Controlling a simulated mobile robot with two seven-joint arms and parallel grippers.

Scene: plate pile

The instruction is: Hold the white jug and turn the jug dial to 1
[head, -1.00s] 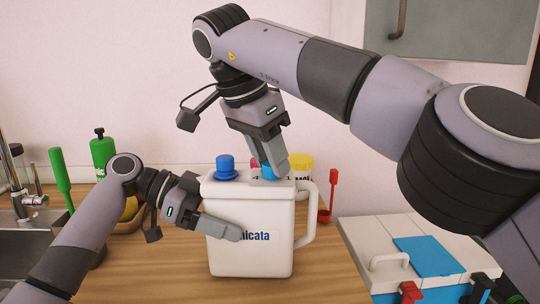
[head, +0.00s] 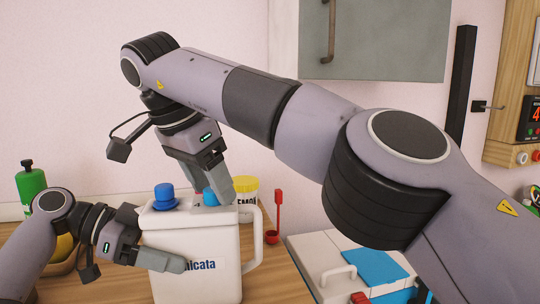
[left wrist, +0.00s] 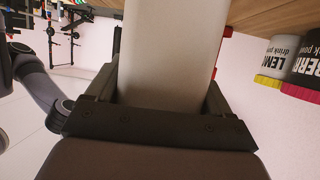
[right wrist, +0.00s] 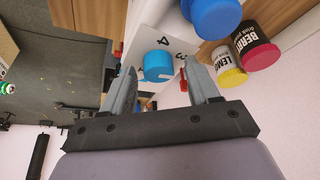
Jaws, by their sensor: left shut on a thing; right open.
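The white jug (head: 200,235) stands upright on the wooden counter with its handle to the right. My left gripper (head: 180,262) is shut on the jug's body from the left; the jug fills the space between its fingers in the left wrist view (left wrist: 170,50). The blue jug dial (right wrist: 158,66) sits on the jug's top, with printed numbers around it; 3 and 4 are readable. My right gripper (right wrist: 165,85) is open above the jug top, and the dial shows just beyond and between its fingertips. A larger blue cap (head: 165,197) is on the left of the jug top.
A yellow-lidded lemon drink tub (right wrist: 229,65) and a dark berry tub (right wrist: 256,47) stand behind the jug. A red utensil (head: 278,215) stands behind the handle. A white cooler box (head: 315,255) is at right, a green bottle (head: 30,185) at left.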

